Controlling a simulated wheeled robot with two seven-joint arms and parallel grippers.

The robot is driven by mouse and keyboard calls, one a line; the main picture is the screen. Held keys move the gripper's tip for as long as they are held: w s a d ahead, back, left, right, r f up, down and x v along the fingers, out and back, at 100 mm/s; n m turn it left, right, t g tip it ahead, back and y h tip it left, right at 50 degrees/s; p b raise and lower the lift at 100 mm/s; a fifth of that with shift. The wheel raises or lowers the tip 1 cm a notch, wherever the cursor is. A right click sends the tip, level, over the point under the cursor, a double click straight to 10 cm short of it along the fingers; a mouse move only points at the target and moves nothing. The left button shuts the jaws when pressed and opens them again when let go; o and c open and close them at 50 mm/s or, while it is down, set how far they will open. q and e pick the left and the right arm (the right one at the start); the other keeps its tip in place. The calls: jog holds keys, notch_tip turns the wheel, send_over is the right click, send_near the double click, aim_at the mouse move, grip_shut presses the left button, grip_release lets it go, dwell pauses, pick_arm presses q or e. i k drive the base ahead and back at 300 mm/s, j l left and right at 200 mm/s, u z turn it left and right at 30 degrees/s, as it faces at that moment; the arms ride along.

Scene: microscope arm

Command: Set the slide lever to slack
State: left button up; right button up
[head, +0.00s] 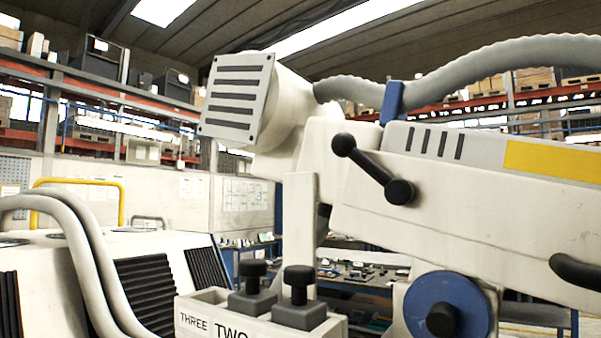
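A large cream microscope arm (440,222) fills the right half of the head view. A black lever (374,171) with a round knob at each end sits on its side, tilted from upper left to lower right. Below, a cream housing (191,312) carries two dark slide blocks with black knobs, a left one (252,287) and a right one (299,297). Its front reads "THREE" and "TWO", the latter cut by the lower edge. I see no "slack" label and cannot tell which part is the slide lever. Neither gripper is in view.
A blue disc (423,300) with a black centre knob is at lower right. A black handle (577,271) is at the right edge. Grey hoses (85,235) arch at left, and a ribbed hose (478,67) runs above the arm. Workbenches and shelves stand behind.

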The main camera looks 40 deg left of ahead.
aim_at(397, 192)
jog(key=u, duration=0.95)
jog(key=k+z, duration=0.1)
jog(key=k, duration=0.2)
jog(key=i+l, duration=0.25)
jog(key=i, duration=0.2)
